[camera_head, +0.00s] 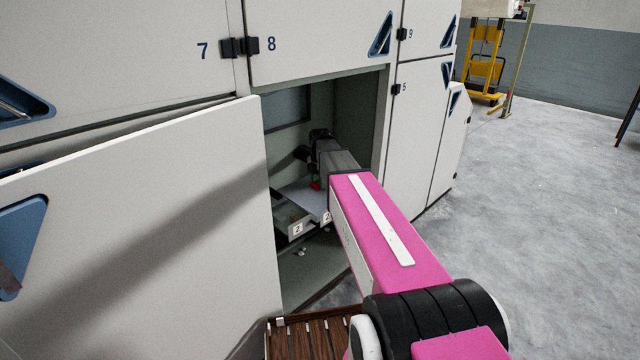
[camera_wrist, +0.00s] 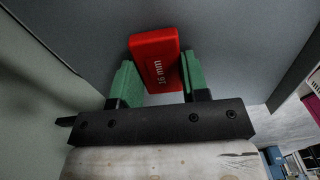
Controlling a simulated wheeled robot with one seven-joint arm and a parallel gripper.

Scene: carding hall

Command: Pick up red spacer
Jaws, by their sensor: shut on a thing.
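The red spacer (camera_wrist: 157,62) is a small red block with white lettering that looks like "16 mm". In the wrist view it sits between the two green fingertips of my gripper (camera_wrist: 160,82), which is shut on it. In the head view, my pink arm reaches into an open cabinet compartment. A small patch of the red spacer (camera_head: 315,186) shows there beside my dark wrist. Most of my gripper is hidden in that view. I cannot tell whether the spacer touches the surface below it.
The open cabinet door (camera_head: 140,225) stands at the left of the opening. Inside are light drawers or trays (camera_head: 294,228) labelled 2 and small pale pieces (camera_head: 300,252). A slatted wooden surface (camera_head: 310,338) lies below. Closed doors flank the compartment; the floor (camera_head: 540,200) at right is clear.

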